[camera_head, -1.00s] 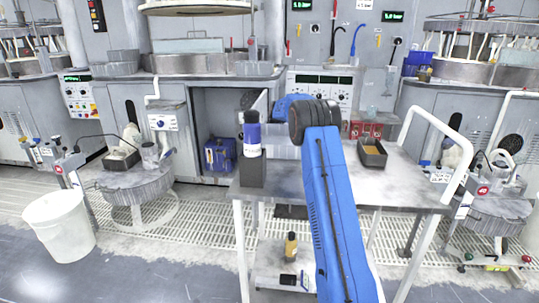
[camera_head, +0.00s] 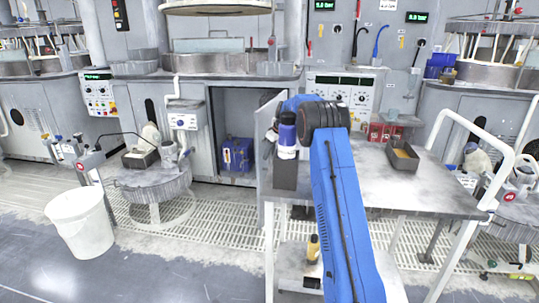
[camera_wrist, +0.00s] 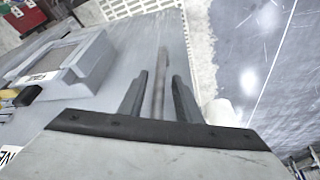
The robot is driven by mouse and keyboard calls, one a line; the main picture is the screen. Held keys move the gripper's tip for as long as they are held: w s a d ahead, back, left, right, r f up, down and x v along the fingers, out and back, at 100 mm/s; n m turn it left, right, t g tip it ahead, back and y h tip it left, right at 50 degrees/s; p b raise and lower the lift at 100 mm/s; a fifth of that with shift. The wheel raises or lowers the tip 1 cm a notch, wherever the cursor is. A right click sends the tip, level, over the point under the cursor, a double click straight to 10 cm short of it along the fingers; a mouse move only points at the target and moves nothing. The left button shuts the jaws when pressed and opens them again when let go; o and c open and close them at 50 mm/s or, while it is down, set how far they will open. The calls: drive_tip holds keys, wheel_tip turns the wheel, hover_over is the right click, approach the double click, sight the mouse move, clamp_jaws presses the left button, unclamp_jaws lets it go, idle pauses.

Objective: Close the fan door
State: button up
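The fan door (camera_head: 267,115) is a grey cabinet door. Gaps seem to show between bar and fingers. I cannot tell surely whether the bar is the door's handle or its edge.
A blue case (camera_head: 237,154) sits inside the cabinet. A white bucket (camera_head: 80,222) stands on open floor at left.

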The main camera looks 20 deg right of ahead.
drive_tip(key=v, duration=1.7)
drive_tip(key=shift+r, duration=0.15)
